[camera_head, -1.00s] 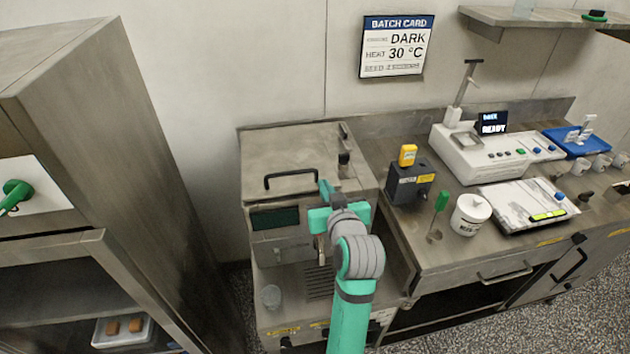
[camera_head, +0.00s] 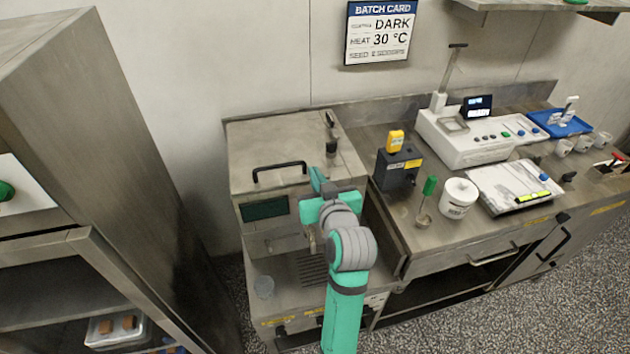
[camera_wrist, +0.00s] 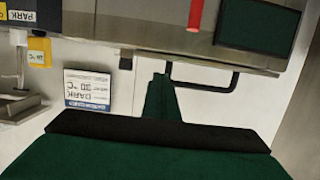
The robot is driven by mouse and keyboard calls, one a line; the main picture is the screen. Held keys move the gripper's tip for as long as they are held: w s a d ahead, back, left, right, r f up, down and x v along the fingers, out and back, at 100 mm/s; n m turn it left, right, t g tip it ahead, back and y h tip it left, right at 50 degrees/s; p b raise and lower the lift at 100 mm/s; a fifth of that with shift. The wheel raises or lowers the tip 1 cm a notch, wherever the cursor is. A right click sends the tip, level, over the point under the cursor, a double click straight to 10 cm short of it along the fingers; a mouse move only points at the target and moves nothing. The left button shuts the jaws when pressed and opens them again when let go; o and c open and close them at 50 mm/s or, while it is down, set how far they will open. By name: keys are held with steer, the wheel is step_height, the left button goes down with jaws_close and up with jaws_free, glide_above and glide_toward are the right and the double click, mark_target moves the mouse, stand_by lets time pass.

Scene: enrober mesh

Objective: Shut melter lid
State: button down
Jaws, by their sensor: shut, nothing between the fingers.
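The melter (camera_head: 253,228) is a steel box with a dark display panel on its front. Its lid (camera_head: 255,142) lies flat across the top, and I see no gap under it. The lid's black bar handle (camera_head: 280,168) is along the front edge; it also shows in the wrist view (camera_wrist: 205,88), upside down. My gripper (camera_head: 316,178) is just right of the handle's right end, at the melter's front edge. In the wrist view my gripper (camera_wrist: 166,78) is shut and empty, its fingertip close to the handle's end. I cannot tell whether they touch.
A steel cabinet (camera_head: 70,130) stands at the left. On the right bench are a dark box with a yellow top (camera_head: 398,165), a white tub (camera_head: 458,198), a green-handled tool (camera_head: 429,187) and a white machine (camera_head: 470,135). The batch card (camera_head: 378,33) hangs behind.

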steer(key=r+v, duration=0.2)
steer(key=v, duration=0.8)
steer(key=s+a+f+m+h, duration=0.1)
steer(key=s+f+m+h, duration=0.1)
steer(key=s+f, duration=0.6)
steer(key=s+a+f+m+h, duration=0.15)
steer(key=s+f, duration=0.35)
steer(key=f, duration=0.7)
steer(key=s+a+f, duration=0.1)
steer(key=s+f, duration=0.1)
steer(key=s, duration=0.9)
steer(key=s+a+f+n, duration=0.1)
steer(key=s+f, duration=0.1)
steer(key=s, duration=1)
steer(key=shift+s, duration=0.3)
